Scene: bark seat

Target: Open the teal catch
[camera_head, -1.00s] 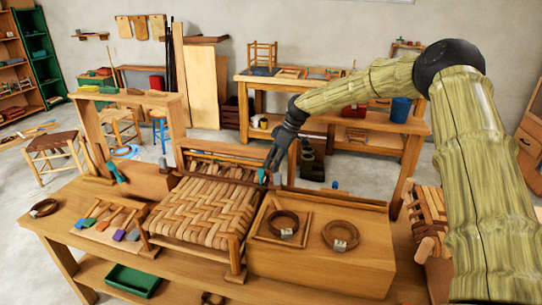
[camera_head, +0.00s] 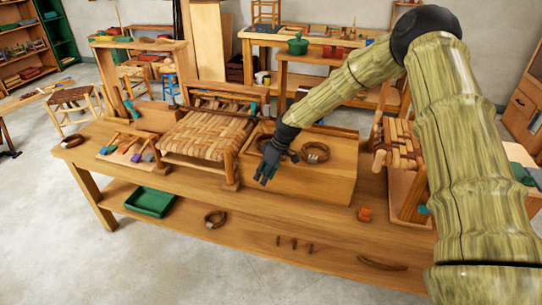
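Small teal parts show in several places: a teal handle (camera_head: 130,107) on the wooden stand at the left, a teal piece (camera_head: 252,107) at the back right of the woven seat (camera_head: 208,135), and a teal piece (camera_head: 422,209) low on the right-hand woven chair. I cannot tell which is the catch. My dark gripper (camera_head: 265,178) points down in front of the wooden box, right of the woven seat, apart from these teal parts. It seems empty. Its fingers are too small and dark to tell if they are open or shut.
The wooden box (camera_head: 310,178) carries dark rings (camera_head: 315,152). Bare floor lies in front.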

